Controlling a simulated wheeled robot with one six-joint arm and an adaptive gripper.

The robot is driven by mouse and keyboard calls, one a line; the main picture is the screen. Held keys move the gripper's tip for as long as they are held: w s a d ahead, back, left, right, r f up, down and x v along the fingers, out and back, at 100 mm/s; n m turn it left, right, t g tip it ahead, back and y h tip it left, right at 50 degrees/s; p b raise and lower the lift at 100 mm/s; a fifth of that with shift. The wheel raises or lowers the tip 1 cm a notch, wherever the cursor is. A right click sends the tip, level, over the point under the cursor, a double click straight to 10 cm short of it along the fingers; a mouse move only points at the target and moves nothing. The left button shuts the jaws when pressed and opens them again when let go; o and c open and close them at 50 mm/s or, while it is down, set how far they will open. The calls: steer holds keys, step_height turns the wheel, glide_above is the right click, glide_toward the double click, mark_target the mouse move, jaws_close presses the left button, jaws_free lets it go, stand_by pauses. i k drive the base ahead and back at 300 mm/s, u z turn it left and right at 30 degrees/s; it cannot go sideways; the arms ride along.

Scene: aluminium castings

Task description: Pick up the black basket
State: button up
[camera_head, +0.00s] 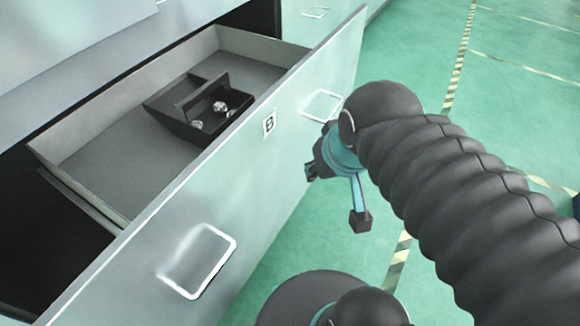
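The black basket (178,122) sits inside the open drawer (100,145), towards its back right part. It has a raised handle bar across its middle, and a few shiny metal pieces (220,107) lie in its right part. My gripper (335,196) is outside the drawer, to the right of the drawer front and apart from the basket. Its fingers look spread, with nothing seen between them. Part of the gripper is hidden by my own arm.
The drawer's left part is empty. Green floor (510,90) with striped tape lies right of the cabinet.

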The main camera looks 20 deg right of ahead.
mark_target(194, 98)
steer(key=z, duration=0.45)
steer(key=k, duration=0.9)
steer(key=u, duration=1.25)
